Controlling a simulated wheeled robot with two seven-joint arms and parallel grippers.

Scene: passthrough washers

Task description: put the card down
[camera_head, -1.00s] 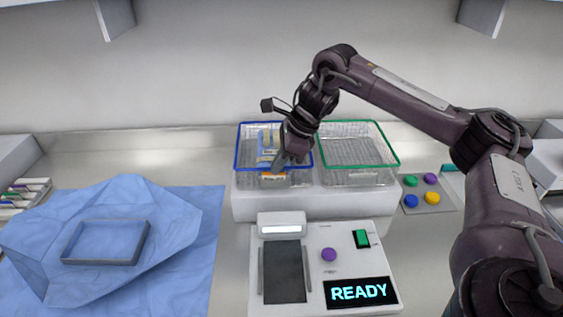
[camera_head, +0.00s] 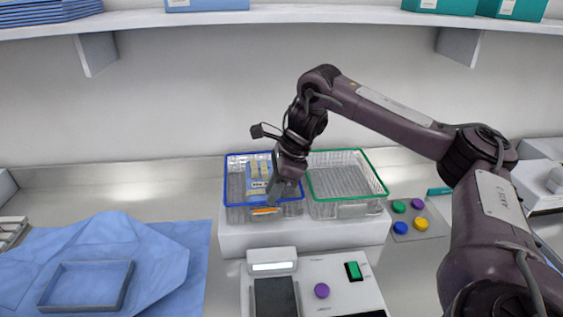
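My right gripper (camera_head: 277,197) points down into the front right part of the blue-rimmed wire basket (camera_head: 236,208). Its fingertips are small and partly hidden, so I cannot tell whether they are open or shut. An orange-and-white strip (camera_head: 266,211) shows at the basket's front, just below and left of the gripper. I cannot tell whether it is the card or a label, or whether the fingers touch it. A blue-and-white packet (camera_head: 258,179) with pale yellow parts is in the basket behind the gripper. My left gripper is not in view.
A green-rimmed basket (camera_head: 345,180), seemingly empty, stands to the right on the same white block (camera_head: 300,236). In front is a device (camera_head: 335,277) with a dark pad and buttons. A blue cloth with a tray (camera_head: 88,285) lies left. Coloured buttons (camera_head: 409,217) are right.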

